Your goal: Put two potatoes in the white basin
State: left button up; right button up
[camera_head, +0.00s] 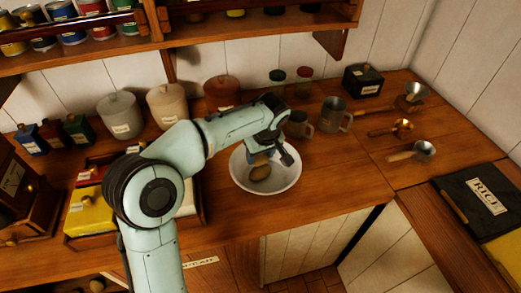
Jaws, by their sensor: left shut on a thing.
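The white basin (288,183) stands on the wooden counter near the middle of the view. A brown potato (260,174) shows inside it. My left gripper (268,157) points down over the basin. It is shut on a yellowish-brown thing that looks like a potato, mostly hidden by the fingers and just above or touching the potato below; I cannot tell which. My right gripper is not in view.
Two metal mugs (336,115) stand behind and right of the basin. Ladles (423,151) lie farther right. Canisters (120,115) line the wall at left. A tray with yellow and red packets (90,212) is left, partly behind my arm. Counter right of the basin is clear.

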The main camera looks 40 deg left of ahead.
pick_arm(q)
jog(key=shift+f, duration=0.6)
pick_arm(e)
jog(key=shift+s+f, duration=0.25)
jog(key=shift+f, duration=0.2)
pick_arm(q)
jog(key=o, duration=1.2)
jog(key=shift+w, duration=0.1)
jog(key=shift+r, duration=0.15)
jog(key=p+v, duration=0.1)
jog(key=v, duration=1.2)
jog(key=shift+d, duration=0.15)
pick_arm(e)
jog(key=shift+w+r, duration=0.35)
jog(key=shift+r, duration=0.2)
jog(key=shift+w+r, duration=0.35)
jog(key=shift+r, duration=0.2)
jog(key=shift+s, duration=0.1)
